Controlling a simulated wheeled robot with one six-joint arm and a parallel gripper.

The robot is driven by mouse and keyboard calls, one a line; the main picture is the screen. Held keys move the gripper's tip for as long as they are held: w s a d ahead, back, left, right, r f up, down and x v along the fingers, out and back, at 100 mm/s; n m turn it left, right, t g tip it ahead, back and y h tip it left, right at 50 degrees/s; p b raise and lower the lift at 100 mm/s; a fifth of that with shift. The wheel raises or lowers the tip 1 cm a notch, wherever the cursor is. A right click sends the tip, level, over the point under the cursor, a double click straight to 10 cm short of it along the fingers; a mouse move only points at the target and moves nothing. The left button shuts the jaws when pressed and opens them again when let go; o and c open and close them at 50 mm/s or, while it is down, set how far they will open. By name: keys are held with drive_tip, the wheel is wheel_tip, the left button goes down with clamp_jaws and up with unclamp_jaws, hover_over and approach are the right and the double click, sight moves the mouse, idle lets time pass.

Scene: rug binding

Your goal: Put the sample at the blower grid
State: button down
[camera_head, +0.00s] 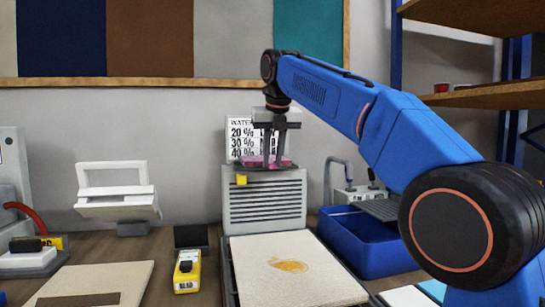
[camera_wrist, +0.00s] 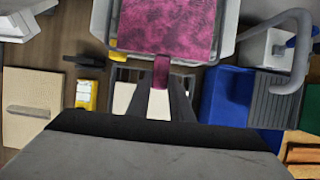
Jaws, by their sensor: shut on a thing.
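The sample is a pink, mottled flat piece (camera_wrist: 168,28) with a narrow tab towards my gripper. My gripper (camera_wrist: 161,88) is shut on that tab. In the head view, my gripper (camera_head: 274,158) points down over the top of the grey louvred blower (camera_head: 266,205), and the sample shows as a thin pink strip (camera_head: 254,161) at that level. In the wrist view the sample lies over the blower's pale top (camera_wrist: 231,30), covering most of it. The grid under it is hidden. I cannot tell whether the sample touches it.
A yellow tab (camera_head: 241,178) sits at the blower's upper left corner. A percentage sign (camera_head: 240,135) stands behind. A stained cream board (camera_head: 290,272) lies in front, a blue bin (camera_head: 365,245) with a tap stands right, and a yellow meter (camera_head: 187,271) lies left.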

drive_tip(key=c, duration=1.5)
unclamp_jaws()
drive_tip(key=v, duration=1.1)
drive_tip(key=shift+s+r, duration=0.15)
drive_tip(key=shift+r, duration=0.25)
drive_tip(key=shift+s+d, duration=0.1)
drive_tip(key=shift+s, duration=0.05)
